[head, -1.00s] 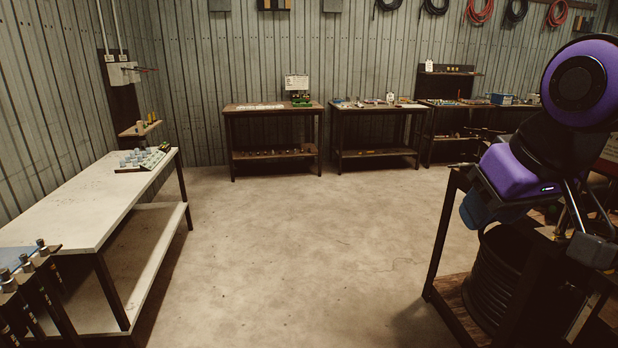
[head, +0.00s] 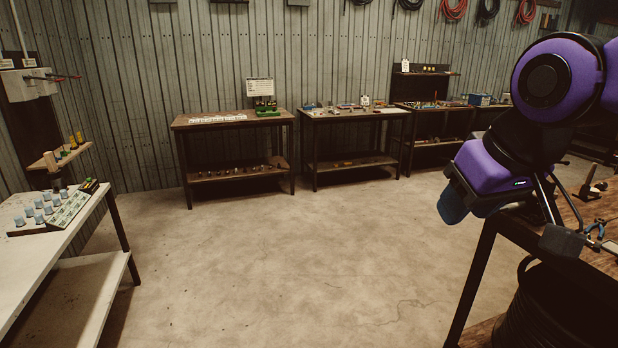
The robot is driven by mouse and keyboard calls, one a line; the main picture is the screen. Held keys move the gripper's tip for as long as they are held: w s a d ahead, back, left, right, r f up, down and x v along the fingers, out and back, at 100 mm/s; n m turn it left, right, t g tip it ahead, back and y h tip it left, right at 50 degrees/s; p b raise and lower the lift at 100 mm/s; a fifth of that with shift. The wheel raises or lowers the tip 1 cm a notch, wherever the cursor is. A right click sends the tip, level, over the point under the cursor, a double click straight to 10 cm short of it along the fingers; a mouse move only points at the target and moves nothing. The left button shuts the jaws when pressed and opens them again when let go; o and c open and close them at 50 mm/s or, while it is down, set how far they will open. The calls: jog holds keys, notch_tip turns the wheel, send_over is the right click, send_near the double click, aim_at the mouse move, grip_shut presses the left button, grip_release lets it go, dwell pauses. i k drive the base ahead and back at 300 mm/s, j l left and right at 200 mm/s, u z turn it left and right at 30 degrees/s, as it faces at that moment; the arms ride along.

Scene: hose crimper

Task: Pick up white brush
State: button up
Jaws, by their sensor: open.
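I cannot make out a white brush in the head view; the items on the benches are too small to tell apart. My gripper (head: 508,218) hangs at the right on my purple and black arm, in front of the near right workbench. It is open, with nothing seen between its fingers.
A white table (head: 60,238) at the left bears a tray of grey cylinders (head: 52,212). Workbenches with small items stand at the back: left (head: 180,122), middle (head: 355,116), right (head: 410,108). A wooden workbench (head: 590,208) with tools is close at right. The middle floor (head: 270,270) is clear.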

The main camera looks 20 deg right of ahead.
aim_at(594, 165)
jog(key=i+l+z, duration=0.1)
jog(key=i+z, duration=0.9)
jog(key=i+j+z, duration=0.3)
jog(key=i+z, duration=0.5)
jog(key=z, duration=0.15)
jog(key=i+z, duration=0.35)
jog(key=z, duration=0.15)
